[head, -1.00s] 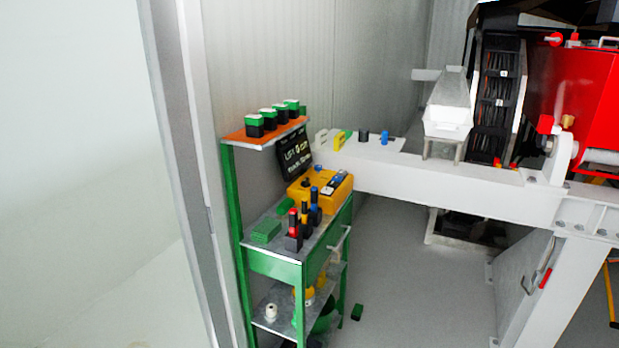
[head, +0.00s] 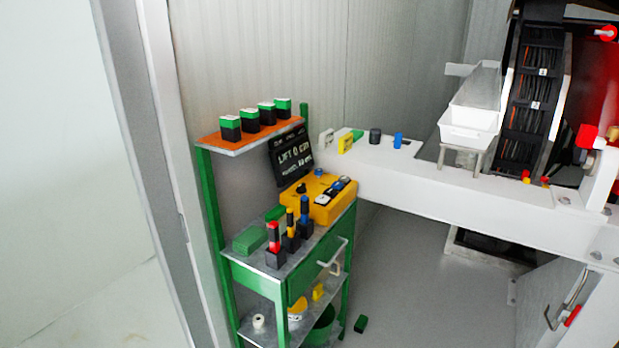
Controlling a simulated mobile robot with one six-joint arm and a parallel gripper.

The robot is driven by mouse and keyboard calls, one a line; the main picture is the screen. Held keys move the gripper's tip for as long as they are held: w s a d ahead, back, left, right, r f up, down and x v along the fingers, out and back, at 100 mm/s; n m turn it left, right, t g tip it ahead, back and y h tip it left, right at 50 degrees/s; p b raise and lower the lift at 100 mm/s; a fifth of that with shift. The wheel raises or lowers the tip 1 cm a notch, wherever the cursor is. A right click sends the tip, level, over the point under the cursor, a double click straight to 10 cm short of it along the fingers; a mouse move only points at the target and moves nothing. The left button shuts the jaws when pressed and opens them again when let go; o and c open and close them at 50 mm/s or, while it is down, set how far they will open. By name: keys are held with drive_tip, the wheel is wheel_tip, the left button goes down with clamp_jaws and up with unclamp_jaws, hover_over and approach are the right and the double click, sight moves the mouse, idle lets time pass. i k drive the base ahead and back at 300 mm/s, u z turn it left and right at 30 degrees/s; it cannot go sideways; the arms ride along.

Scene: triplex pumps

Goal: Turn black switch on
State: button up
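A yellow control box (head: 336,209) sits on the upper metal shelf of a green rack. A small black knob (head: 301,188) stands on its left part, and a blue knob shows at its back. Darker controls sit on its right part. A larger black cylinder (head: 375,136) stands on the white beam beside a small blue piece (head: 398,140). I cannot tell which of these is the black switch, nor its setting. My gripper is not in view.
A black display (head: 291,162) reading "LIFT 0 cm" stands behind the box. Red, yellow and blue-topped tools (head: 274,245) stand in front of it. Green-topped blocks line the orange shelf (head: 225,139). The white beam (head: 430,190) runs right; grey floor below is mostly clear.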

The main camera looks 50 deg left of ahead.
sight(300, 188)
drive_tip(key=u, duration=0.15)
drive_tip(key=i, duration=0.9)
drive_tip(key=u, duration=0.4)
drive_tip(key=k, duration=0.1)
drive_tip(key=u, duration=1.9)
drive_tip(key=k, duration=0.55)
drive_tip(key=u, duration=0.1)
